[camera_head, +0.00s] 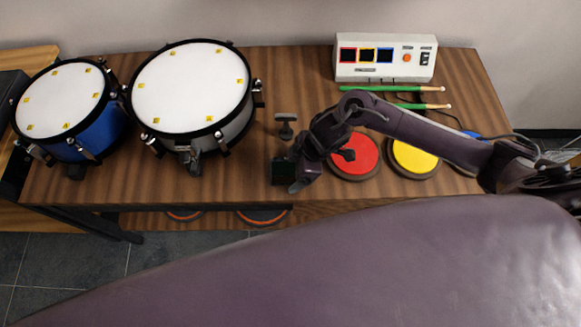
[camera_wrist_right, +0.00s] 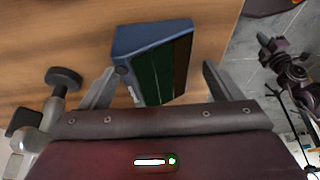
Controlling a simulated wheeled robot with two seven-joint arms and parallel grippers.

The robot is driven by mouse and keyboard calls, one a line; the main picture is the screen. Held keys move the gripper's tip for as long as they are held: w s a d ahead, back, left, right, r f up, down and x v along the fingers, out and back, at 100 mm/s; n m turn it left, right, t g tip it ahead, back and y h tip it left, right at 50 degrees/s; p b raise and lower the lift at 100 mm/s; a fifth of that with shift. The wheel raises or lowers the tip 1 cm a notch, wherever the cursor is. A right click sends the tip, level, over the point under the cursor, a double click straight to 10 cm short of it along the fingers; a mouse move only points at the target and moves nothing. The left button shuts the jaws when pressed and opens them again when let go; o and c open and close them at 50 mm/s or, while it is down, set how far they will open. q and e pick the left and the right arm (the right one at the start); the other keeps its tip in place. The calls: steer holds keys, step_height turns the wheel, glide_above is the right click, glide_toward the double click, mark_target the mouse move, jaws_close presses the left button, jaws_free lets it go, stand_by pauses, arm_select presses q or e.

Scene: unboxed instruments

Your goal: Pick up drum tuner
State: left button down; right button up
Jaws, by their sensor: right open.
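A small dark box (camera_head: 279,172), which looks like the drum tuner, stands near the table's front edge. In the right wrist view the box (camera_wrist_right: 150,45) has a blue side and a green and dark face. My right gripper (camera_wrist_right: 158,70) is open, with one finger on each side of it. The left finger looks close to the box, and a wider gap shows at the right finger. I cannot tell whether either touches. In the head view the right gripper (camera_head: 292,178) partly covers the box. My left gripper is not in view.
A grey T-shaped piece (camera_head: 286,126) stands just behind the box. Two drums (camera_head: 192,85) (camera_head: 62,97) stand at left. Red (camera_head: 357,158) and yellow (camera_head: 415,158) pads lie at right under my arm. Green drumsticks (camera_head: 385,89) and a white control box (camera_head: 385,58) are at the back.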

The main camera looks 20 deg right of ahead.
steer(key=shift+f, duration=0.1)
steer(key=c, duration=1.1)
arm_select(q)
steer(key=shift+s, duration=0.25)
arm_select(e)
steer(key=shift+c, duration=0.2)
